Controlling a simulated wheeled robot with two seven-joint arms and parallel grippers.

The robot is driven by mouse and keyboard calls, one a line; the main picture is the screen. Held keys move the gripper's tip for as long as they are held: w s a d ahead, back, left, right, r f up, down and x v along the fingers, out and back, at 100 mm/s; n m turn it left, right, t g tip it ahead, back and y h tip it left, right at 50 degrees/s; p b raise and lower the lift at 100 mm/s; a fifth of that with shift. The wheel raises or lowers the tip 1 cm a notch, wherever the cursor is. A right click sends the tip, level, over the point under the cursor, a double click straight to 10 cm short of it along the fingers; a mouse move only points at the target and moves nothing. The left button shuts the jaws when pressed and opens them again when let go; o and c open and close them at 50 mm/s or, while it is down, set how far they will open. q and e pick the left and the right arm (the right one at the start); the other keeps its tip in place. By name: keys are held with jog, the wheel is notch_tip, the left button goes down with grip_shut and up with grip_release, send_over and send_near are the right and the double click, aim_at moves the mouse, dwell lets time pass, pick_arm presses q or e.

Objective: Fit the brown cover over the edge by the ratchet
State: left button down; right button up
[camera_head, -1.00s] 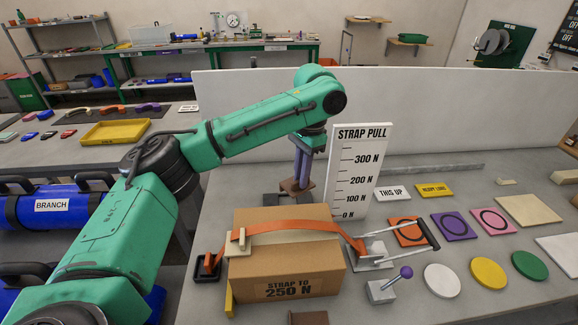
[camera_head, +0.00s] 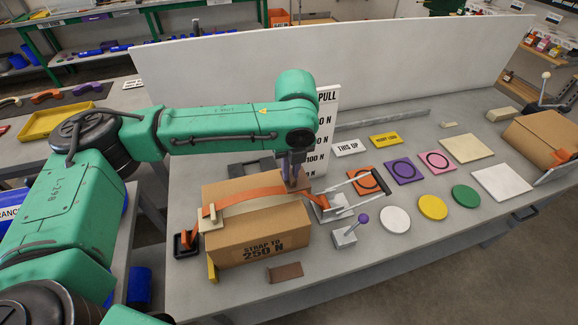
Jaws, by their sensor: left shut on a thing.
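The carton (camera_head: 262,242), marked "STRAP TO 250 N", stands on the bench with an orange strap (camera_head: 250,196) over its top. The ratchet (camera_head: 335,205), metal with a long handle, lies at the carton's right side. A beige cover (camera_head: 209,218) sits over the left edge under the strap. My right gripper is not in view.
A brown piece (camera_head: 285,272) lies on the bench in front of the carton. A purple-knobbed lever (camera_head: 350,230) stands right of it. The "STRAP PULL" board (camera_head: 325,130) stands close behind my gripper. Coloured discs and squares lie to the right.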

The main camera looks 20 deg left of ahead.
pick_arm(q)
notch_tip(320, 180, down, 5)
jog(key=b, duration=0.5)
jog(key=shift+f, duration=1.2)
jog(key=c, duration=0.8)
grip_release()
jog(key=shift+r+p, duration=0.1)
jog(key=shift+p, duration=0.2)
notch_tip(320, 180, up, 5)
jog(key=p, duration=0.6)
